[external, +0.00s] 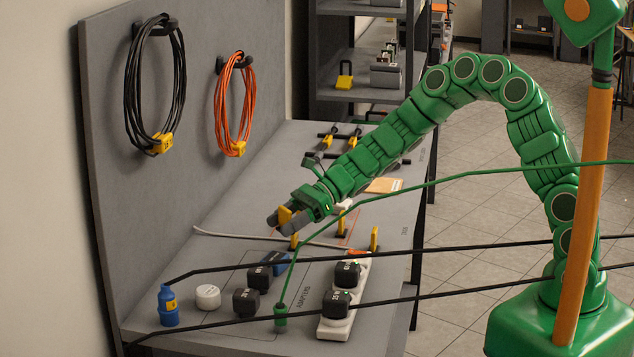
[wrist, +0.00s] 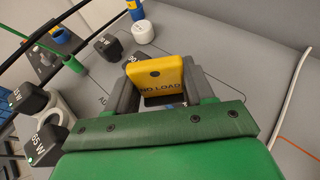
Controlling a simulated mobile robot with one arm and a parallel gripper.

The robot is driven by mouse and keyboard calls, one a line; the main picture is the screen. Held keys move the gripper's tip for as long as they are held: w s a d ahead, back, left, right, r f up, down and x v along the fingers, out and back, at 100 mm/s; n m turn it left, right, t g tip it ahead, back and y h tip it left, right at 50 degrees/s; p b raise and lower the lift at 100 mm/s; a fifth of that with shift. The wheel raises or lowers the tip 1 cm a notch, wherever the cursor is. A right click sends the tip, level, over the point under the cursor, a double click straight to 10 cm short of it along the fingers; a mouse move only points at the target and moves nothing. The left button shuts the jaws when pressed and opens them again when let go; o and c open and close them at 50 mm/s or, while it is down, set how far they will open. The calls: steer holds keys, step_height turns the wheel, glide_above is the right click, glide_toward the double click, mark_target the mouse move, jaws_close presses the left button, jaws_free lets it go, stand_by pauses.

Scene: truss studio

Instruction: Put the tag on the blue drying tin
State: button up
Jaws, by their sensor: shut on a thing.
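My gripper (external: 279,219) is shut on a yellow tag (wrist: 162,78) lettered "NO LOAD", which it holds above the grey bench. The tag also shows between the fingers in the external view (external: 285,215). A blue cylinder (external: 168,309) with a narrower top and a yellow label stands upright at the bench's near left end, well away from the gripper. Its lower part shows at the top of the wrist view (wrist: 137,13). A flat blue thing (external: 281,260) lies beside a black adapter. I cannot tell for sure which blue thing is the drying tin.
A white round tin (external: 207,297) stands next to the blue cylinder. Black adapters (external: 246,301), a white power strip (external: 333,325) and a green plug (external: 280,317) stand nearby. Black and green cables cross above the near bench. Other yellow tags (external: 374,238) stand farther back.

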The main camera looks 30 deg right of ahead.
mark_target(274, 257)
steer(key=shift+w+a+f, duration=0.25)
steer(key=shift+f, duration=0.25)
steer(key=shift+w+a+f, duration=0.2)
steer(key=shift+w+f, duration=0.05)
steer(key=shift+f, duration=0.25)
steer(key=shift+w+a+f, duration=0.4)
steer(key=shift+w+f, duration=0.2)
steer(key=shift+f, duration=0.1)
steer(key=shift+w+a+f, duration=0.1)
steer(key=shift+f, duration=1.55)
steer(key=o, duration=1)
steer(key=shift+f, duration=0.1)
